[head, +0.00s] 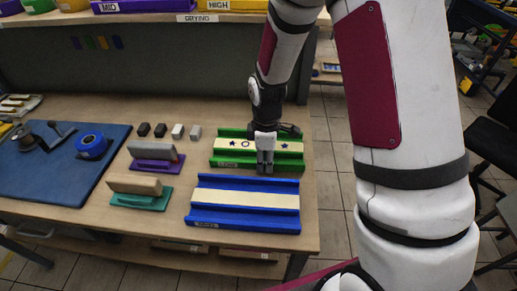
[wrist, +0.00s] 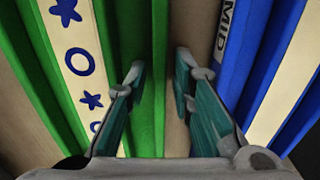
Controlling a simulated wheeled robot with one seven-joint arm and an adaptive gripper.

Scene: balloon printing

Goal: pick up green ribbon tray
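The green ribbon tray (head: 228,161) lies on the workbench in the head view, holding a cream ribbon printed with blue stars and a circle. Its green walls (wrist: 158,30) also show at the left and middle of the wrist view. My gripper (head: 265,169) points down at the tray's near long side. In the wrist view my gripper (wrist: 160,75) has its fingers apart, with the tray's near wall between them. The left finger is over the tray and the right finger is over the bare strip beside it. I cannot tell whether either finger touches the wall.
A blue tray (head: 245,221) with a plain cream ribbon lies just in front, its label reading MID in the wrist view. Teal (head: 140,201) and purple (head: 155,164) stamp holders, small blocks and a blue mat (head: 50,180) lie to the left. A DRYING shelf (head: 140,15) runs behind.

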